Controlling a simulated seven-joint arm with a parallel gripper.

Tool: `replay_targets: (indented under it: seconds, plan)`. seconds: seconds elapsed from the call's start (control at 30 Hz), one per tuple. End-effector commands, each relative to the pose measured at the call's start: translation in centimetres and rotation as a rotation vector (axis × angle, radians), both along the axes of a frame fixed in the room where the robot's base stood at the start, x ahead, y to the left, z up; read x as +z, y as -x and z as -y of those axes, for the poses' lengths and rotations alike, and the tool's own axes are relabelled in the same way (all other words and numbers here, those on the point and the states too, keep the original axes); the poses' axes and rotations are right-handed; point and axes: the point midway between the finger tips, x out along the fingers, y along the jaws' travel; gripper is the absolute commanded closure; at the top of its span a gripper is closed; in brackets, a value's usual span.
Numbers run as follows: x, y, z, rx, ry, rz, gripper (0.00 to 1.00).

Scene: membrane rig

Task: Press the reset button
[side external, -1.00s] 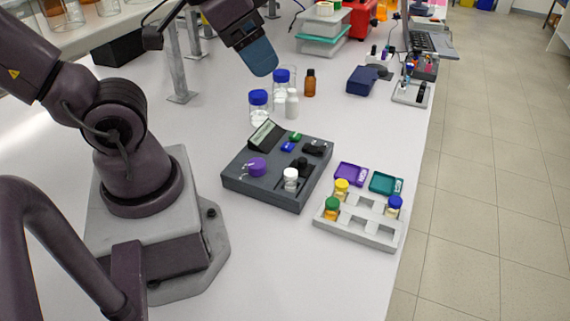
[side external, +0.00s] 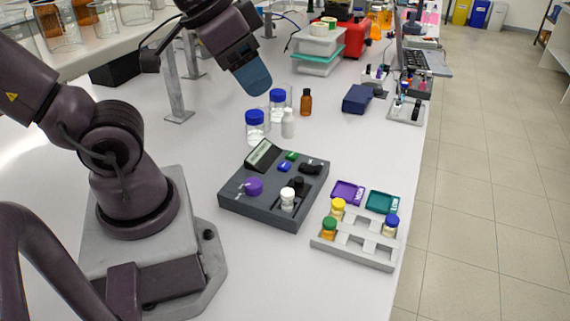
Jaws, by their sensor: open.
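The dark grey membrane rig (side external: 232,205) sits on the white bench in front of my arm. It carries a tilted display (side external: 263,155), a green button (side external: 292,156), a blue button (side external: 285,167), a purple knob (side external: 254,187), black parts and a white-capped vial (side external: 288,199). Labels are too small to read, so I cannot tell which button is reset. My gripper (side external: 256,80), with blue fingers, hangs high above the bench, up and behind the rig in the picture. It is open, apart from the rig, and nothing shows in it.
Blue-capped bottles (side external: 256,127), a white bottle (side external: 288,124) and a brown bottle (side external: 306,102) stand behind the rig. A pale rack (side external: 350,253) with several capped vials and purple and teal trays (side external: 382,202) is at right. Bare bench lies right of the bottles.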

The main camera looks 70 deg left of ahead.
Motion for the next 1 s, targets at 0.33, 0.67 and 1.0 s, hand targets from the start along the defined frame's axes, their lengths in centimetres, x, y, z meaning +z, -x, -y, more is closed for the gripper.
replay_targets:
  seconds: [0.33,0.67,1.0]
  plan:
    - [0.00,0.00,0.00,0.000,0.000,0.000,1.00]
    - [0.00,0.00,0.00,0.000,0.000,0.000,1.00]
    - [0.00,0.00,0.00,0.000,0.000,0.000,1.00]
